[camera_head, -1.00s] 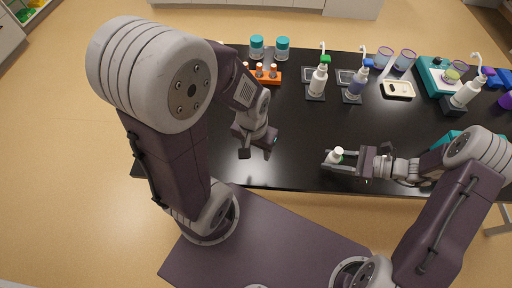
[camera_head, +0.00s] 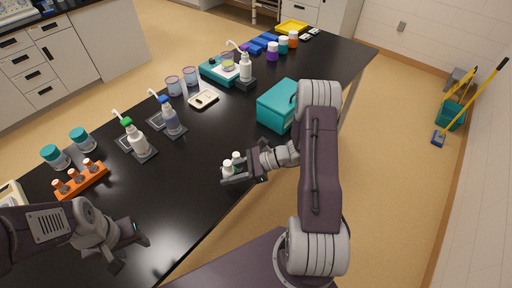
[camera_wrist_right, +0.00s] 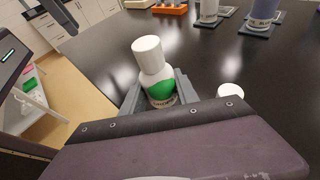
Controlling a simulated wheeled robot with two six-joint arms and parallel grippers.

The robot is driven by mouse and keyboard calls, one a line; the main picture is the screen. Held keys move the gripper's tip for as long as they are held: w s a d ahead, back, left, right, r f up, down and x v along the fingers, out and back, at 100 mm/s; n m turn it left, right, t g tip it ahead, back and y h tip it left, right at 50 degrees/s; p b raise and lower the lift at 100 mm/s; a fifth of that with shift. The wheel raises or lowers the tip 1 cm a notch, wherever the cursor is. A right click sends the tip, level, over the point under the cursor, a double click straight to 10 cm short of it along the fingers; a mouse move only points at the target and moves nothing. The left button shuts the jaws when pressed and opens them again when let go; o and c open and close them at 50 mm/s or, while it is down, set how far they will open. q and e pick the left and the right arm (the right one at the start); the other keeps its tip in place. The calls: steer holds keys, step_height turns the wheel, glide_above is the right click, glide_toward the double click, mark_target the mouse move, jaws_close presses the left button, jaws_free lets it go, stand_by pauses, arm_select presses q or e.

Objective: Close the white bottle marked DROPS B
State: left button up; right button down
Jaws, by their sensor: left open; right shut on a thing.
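A small white bottle with a green label and a white top (camera_wrist_right: 158,85) stands between the jaws of my right gripper (camera_wrist_right: 160,98). The print on its label is too small to read. In the head view the same bottle (camera_head: 228,168) shows in my right gripper (camera_head: 232,177), over the near edge area of the black table. A second small white-topped thing (camera_wrist_right: 230,90) is just beside the right gripper, partly hidden by it; it also shows in the head view (camera_head: 237,157). My left gripper (camera_head: 130,249) is open and empty over the table's near left part.
The black table (camera_head: 190,205) also holds an orange rack (camera_head: 83,180), teal-lidded jars (camera_head: 80,139), a green-topped bottle (camera_head: 136,139), a blue-topped bottle (camera_head: 170,118) and a cream tray (camera_head: 204,99). A teal box (camera_head: 278,105) stands behind my right arm. The table between the grippers is clear.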

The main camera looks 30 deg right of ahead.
steer(key=d+t, duration=0.1)
steer(key=d+m, duration=0.1)
steer(key=d, duration=0.1)
steer(key=d+m+t+h, duration=0.1)
steer(key=d, duration=0.1)
steer(key=shift+s+r+t, duration=0.25)
steer(key=shift+s+t, duration=0.05)
steer(key=w+d+r+m+t+h, duration=0.1)
steer(key=d+r+m+t+h, duration=0.1)
steer(key=d, duration=0.7)
steer(key=w+d+r+m+t+h+b, duration=0.1)
steer(key=d+r+m+t+h, duration=0.1)
steer(key=d, duration=0.8)
steer(key=shift+r+m+h, duration=0.15)
steer(key=shift+m+h, duration=0.25)
steer(key=shift+m, duration=0.5)
steer(key=shift+w, duration=0.15)
steer(key=x, duration=0.4)
steer(key=f+x, duration=0.1)
steer(key=x, duration=0.4)
steer(key=d+x, duration=0.1)
steer(key=x, duration=0.3)
steer(key=shift+w+f+p, duration=0.15)
steer(key=shift+f+p, duration=0.25)
steer(key=shift+f, duration=0.05)
